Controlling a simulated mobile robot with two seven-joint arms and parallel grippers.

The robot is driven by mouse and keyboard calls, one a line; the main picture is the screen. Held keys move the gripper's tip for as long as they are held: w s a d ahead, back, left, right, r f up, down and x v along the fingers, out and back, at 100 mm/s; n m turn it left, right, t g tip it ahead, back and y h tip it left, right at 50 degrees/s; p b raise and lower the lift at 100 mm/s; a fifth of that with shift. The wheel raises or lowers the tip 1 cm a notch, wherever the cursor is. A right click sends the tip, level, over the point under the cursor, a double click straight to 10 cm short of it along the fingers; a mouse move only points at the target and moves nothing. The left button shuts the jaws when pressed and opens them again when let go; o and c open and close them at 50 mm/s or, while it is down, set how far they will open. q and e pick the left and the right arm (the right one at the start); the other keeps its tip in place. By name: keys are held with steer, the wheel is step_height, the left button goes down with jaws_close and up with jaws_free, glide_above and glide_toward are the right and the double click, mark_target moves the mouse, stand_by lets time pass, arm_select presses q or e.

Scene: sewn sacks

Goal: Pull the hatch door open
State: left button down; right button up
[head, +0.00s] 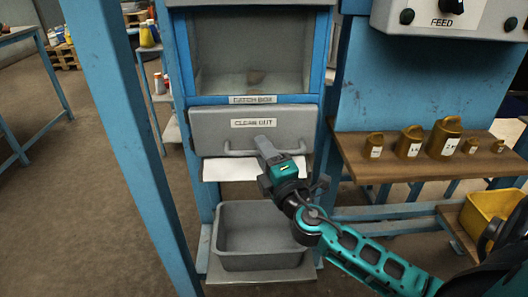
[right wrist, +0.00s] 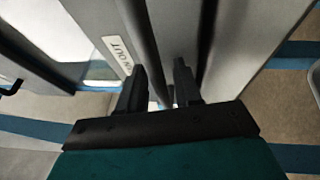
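The hatch door (head: 215,125) is a grey panel labelled CLEAN OUT, set in a blue frame under the catch box. It looks closed. A grey bar handle (head: 237,153) runs along its lower edge, partly hidden by my right gripper. My right gripper (head: 264,144) is at the middle of the handle. In the right wrist view its two dark fingers (right wrist: 160,82) stand apart in front of the door (right wrist: 95,20), whose label shows at the left. I cannot tell whether the handle lies fully between the fingers. My left gripper is not in view.
A grey bin (head: 262,262) stands below the door on a low shelf. A white sheet (head: 228,172) shows just under the door. A blue post (head: 125,130) rises at the left. A wooden shelf (head: 400,168) with several brass weights is at the right, above a yellow bin (head: 480,222).

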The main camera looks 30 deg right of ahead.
jaws_close()
